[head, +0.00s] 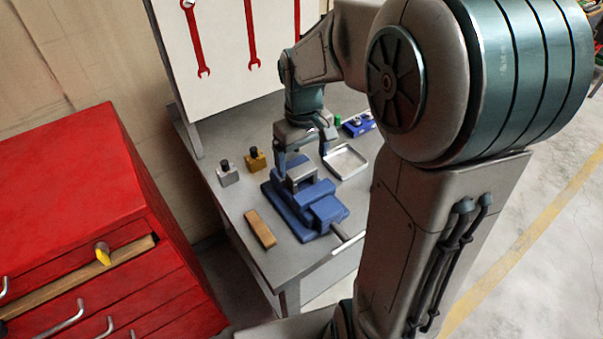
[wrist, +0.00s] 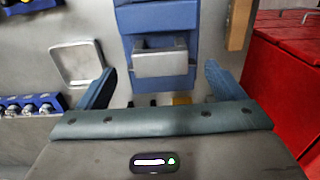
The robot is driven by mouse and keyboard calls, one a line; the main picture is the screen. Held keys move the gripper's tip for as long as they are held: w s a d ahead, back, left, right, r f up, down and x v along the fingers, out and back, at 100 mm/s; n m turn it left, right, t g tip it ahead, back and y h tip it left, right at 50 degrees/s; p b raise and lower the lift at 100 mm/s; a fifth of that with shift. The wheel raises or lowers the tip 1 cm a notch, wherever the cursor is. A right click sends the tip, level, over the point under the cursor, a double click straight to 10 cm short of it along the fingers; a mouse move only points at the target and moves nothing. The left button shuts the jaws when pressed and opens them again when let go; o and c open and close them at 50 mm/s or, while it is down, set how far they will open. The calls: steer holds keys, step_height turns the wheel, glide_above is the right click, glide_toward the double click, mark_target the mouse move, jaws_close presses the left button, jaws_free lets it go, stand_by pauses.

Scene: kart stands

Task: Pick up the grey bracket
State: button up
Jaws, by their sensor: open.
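The grey bracket (head: 301,176) appears as a light-grey blocky piece seated in the blue vise (head: 322,209) on the bench. In the wrist view the bracket (wrist: 161,63) lies across the vise (wrist: 160,18), with a flat face and a raised edge. My gripper (head: 303,162) is open and points down over the vise. In the wrist view its two fingers (wrist: 160,72) stand on either side of the bracket, with a gap on both sides. I cannot tell how far the fingertips are above the bracket.
A wooden-brown bar (head: 260,229) lies left of the vise. A grey block with a black knob (head: 228,175) and a brass one (head: 255,161) stand behind it. A shallow metal tray (head: 345,161) and a blue rack (head: 358,125) sit to the right. A red cabinet (head: 75,190) stands left.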

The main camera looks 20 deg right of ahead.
mark_target(302, 170)
steer(key=shift+w+a+f+p, duration=0.1)
steer(key=shift+f+p, duration=0.1)
steer(key=shift+f, duration=1.35)
steer(key=shift+w+f+p, duration=0.1)
steer(key=shift+f+p, duration=0.1)
steer(key=shift+f, duration=1.3)
steer(key=shift+r, duration=0.1)
steer(key=c, duration=1.4)
